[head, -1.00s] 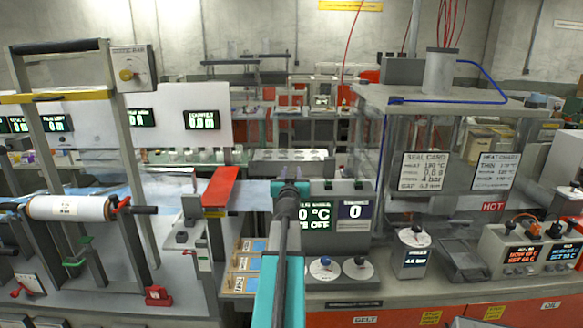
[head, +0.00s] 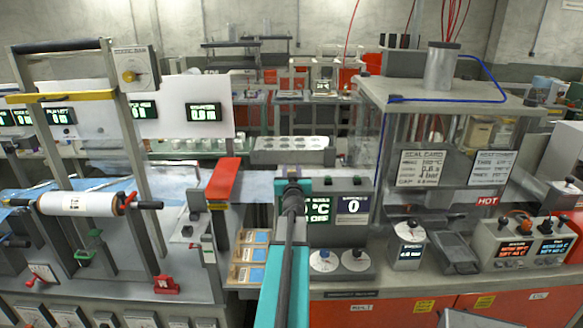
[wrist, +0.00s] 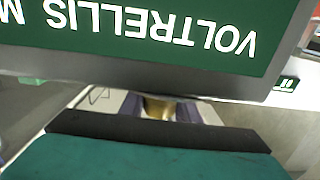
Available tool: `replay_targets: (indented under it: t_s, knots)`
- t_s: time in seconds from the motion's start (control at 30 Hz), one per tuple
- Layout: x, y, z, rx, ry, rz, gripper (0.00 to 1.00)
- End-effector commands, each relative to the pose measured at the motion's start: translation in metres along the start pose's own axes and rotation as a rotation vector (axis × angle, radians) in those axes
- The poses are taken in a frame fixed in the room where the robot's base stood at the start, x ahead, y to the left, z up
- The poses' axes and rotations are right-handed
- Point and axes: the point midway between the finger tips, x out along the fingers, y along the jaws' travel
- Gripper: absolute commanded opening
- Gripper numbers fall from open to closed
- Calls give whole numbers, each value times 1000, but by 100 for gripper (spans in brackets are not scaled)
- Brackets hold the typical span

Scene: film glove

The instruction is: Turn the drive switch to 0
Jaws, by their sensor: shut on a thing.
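My gripper (wrist: 158,109) shows in the wrist view, its two purple-grey pads closed on a small brass-coloured piece (wrist: 158,106). Most of this piece is hidden, so I cannot tell whether it is the drive switch. In the head view my arm's teal end (head: 293,186) is in front of the machine's display box and hides the fingertips. A yellow knob (head: 130,75) sits on a box at the upper left.
A large green panel with upside-down white lettering (wrist: 150,28) lies close above the gripper in the wrist view. A red bar (head: 224,178) and a white roll (head: 85,203) are left of my arm. A glass-sided hood (head: 455,105) stands to the right.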

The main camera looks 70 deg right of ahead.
Motion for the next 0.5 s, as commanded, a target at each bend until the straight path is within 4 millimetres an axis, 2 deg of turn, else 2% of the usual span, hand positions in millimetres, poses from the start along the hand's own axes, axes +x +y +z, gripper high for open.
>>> replay_targets:
  t_s: [0.33, 0.37, 0.43, 0.5]
  knots:
    - [-2, 2, 5, 0, -8, 5, 7]
    - [-2, 1, 5, 0, -8, 4, 34]
    - [-2, 1, 5, 0, -7, 3, 46]
    - [-1, 0, 4, 0, -6, 2, 48]
